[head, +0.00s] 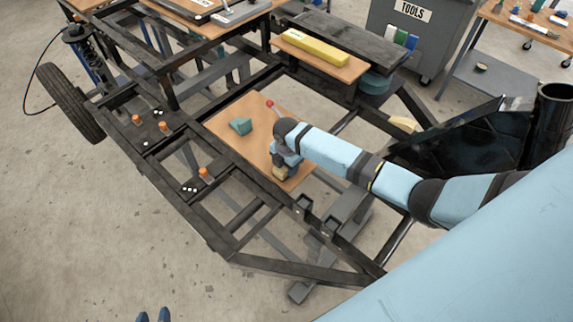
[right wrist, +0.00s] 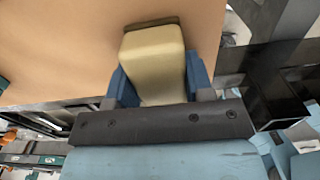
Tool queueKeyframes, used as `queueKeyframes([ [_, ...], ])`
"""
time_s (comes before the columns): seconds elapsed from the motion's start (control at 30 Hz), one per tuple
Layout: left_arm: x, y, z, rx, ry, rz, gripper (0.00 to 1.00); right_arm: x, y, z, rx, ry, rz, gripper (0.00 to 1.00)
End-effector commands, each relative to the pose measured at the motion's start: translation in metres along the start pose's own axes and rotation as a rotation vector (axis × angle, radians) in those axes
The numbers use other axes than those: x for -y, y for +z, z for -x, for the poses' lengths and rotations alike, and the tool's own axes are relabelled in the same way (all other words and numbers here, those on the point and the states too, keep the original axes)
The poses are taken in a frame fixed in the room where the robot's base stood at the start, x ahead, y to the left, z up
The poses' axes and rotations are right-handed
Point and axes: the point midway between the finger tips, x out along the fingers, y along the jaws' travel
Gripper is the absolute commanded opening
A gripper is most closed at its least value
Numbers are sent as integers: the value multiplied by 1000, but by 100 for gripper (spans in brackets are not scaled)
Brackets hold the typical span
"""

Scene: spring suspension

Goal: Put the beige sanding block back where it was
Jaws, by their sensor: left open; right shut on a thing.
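The beige sanding block (head: 279,174) is between the fingers of my right gripper (head: 286,172), low over the near right part of a wooden board (head: 222,120) inside the black frame. In the right wrist view the block (right wrist: 153,58) sits between the two blue fingers of my right gripper (right wrist: 158,88), which is shut on it. A dark band lies along its far end, against the board. I cannot tell whether the block touches the board. My left gripper (head: 153,316) is open and empty at the bottom edge of the head view, over the floor.
A teal object (head: 240,126) and a red-tipped rod (head: 270,104) are on or by the board. Black frame bars (head: 150,172) surround it. A long yellow block (head: 312,47) lies on a wooden shelf behind. A pale beige piece (head: 404,124) is at the right.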

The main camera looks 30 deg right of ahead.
Motion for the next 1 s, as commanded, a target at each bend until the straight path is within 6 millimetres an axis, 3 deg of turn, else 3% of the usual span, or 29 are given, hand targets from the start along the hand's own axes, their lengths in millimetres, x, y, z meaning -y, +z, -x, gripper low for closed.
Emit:
queueKeyframes([
  [0.33, 1, 1, -1, 0, -1, -2, 43, -1, 0, -3, 0, 1, 0, 26],
  [0.37, 1, 1, -1, -1, -1, -4, 43, -1, 0, -3, 0, 2, 0, 52],
  [0.47, 1, 0, -1, -2, -1, -4, 43, 0, 0, -3, 0, 2, 0, 73],
  [0.83, 1, -3, 0, -7, -1, -1, 43, -1, 1, 4, 1, 3, 0, 73],
  [1.0, 1, 0, -3, -8, 0, -12, 43, -1, 1, 32, 1, 6, 3, 73],
])
